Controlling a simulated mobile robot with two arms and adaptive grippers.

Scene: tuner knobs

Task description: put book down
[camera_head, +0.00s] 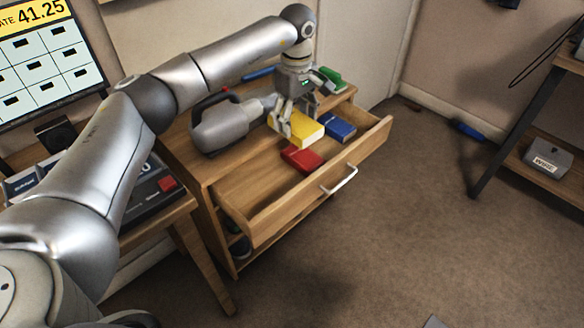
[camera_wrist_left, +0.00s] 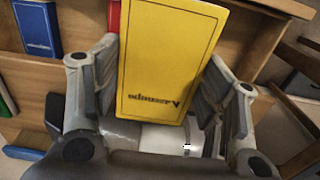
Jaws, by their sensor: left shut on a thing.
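My left gripper (camera_head: 293,118) is shut on a yellow book (camera_head: 304,132), over the back part of the open wooden drawer (camera_head: 300,203). In the left wrist view the yellow book (camera_wrist_left: 170,55) sits between the two fingers of the left gripper (camera_wrist_left: 162,70). I cannot tell whether the book touches the drawer floor. A red book (camera_head: 302,158) lies in the drawer in front of it. A blue book (camera_head: 338,127) lies to its right; it also shows in the left wrist view (camera_wrist_left: 38,28). My right gripper is not in view.
A grey handheld appliance (camera_head: 222,125) stands on the cabinet top, left of the gripper. A green object (camera_head: 331,77) and a blue one (camera_head: 259,72) lie at the back. The drawer's front-left part is bare. A metal handle (camera_head: 340,180) sticks out in front.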

